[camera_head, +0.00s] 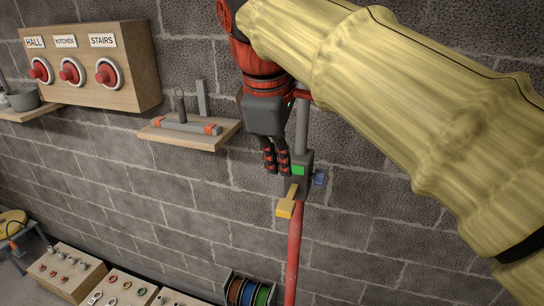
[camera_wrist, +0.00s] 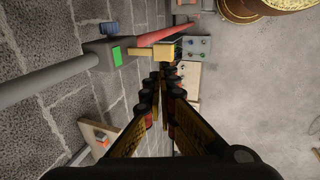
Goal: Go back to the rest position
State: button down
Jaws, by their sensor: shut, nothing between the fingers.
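My gripper (camera_head: 276,170) is shut and empty, fingers pointing down, just in front of a grey box (camera_head: 299,180) on the wall. The box has a green square (camera_head: 298,170), a yellow lever (camera_head: 287,205) at its lower front and a blue part (camera_head: 319,178) on its right side. A grey pipe (camera_head: 302,130) enters it from above and a red pipe (camera_head: 293,255) leaves below. In the wrist view the closed fingertips (camera_wrist: 158,78) lie near the yellow lever (camera_wrist: 160,52), and the grey box (camera_wrist: 110,55) is to their left. I cannot tell whether they touch it.
A wooden shelf (camera_head: 155,137) with a grey tool stands left of my gripper. Low boxes (camera_head: 65,274) and a rack of coloured spools (camera_head: 247,291) stand below. The wall between is bare.

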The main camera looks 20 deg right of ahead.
notch_tip(320, 180, down, 9)
jog(key=w+a+m+t+y+b, duration=0.1)
jog(key=w+a+m, duration=0.1)
jog(key=a+m, duration=0.15)
jog(key=s+d+f+m+b, duration=0.2)
jog(key=s+f+b, duration=0.3)
jog(key=f, duration=0.6)
jog(key=s+d+f+m+t+y+b, duration=0.1)
jog(key=s+d+f+m+b, duration=0.1)
jog(key=f+b, duration=0.4)
jog(key=s+d+f+m+b, duration=0.2)
jog(key=s+f+b, duration=0.3)
jog(key=f, duration=1.1)
jog(key=shift+s+d+f+m+b, duration=0.15)
jog(key=shift+s+f+m+b, duration=0.35)
jog(key=shift+s, duration=0.85)
jog(key=shift+r, duration=0.2)
